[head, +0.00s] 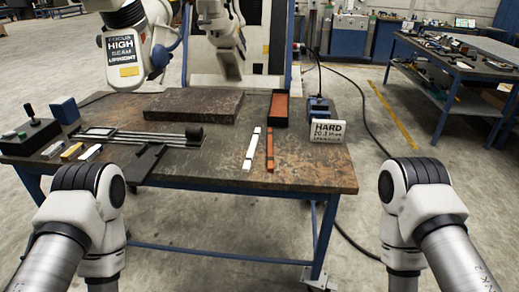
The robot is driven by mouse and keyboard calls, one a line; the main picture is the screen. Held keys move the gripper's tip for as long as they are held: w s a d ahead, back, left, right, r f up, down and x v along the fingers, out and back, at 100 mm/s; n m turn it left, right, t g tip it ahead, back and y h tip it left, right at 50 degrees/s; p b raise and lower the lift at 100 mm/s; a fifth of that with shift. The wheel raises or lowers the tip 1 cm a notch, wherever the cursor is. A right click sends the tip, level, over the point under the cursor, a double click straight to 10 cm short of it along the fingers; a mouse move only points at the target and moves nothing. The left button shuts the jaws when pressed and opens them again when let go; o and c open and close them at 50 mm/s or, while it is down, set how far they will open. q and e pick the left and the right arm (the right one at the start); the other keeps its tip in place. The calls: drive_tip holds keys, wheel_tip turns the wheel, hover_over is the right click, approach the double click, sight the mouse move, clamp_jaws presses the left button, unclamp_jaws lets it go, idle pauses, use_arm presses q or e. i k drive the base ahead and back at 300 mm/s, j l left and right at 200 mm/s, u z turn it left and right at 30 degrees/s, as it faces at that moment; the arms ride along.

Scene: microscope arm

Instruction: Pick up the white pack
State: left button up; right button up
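Two white things that could be the white pack are on the worktable (310,180). One is a long, narrow white strip (251,150) lying flat near the middle, beside a similar orange-red strip (270,150). The other is a small white block with black lettering reading HARD (327,131), standing near the right edge. I cannot tell which one is the pack. Neither is touched by a gripper. My two arms show at the lower left and lower right, in front of the table. Both grippers are out of view.
A dark slab (193,106) lies at the back, and an orange-lined tray (279,109) beside it. A rail device (150,138) and a black control box (28,136) fill the left. A large white arm (130,50) hangs over the back left. The front right tabletop is clear.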

sight(249, 157)
drive_tip(key=i+j+z, duration=0.15)
drive_tip(key=i+j, duration=0.15)
drive_tip(key=i, duration=0.15)
drive_tip(key=i+j+z, duration=0.1)
drive_tip(key=i+j, duration=0.25)
drive_tip(key=i, duration=0.1)
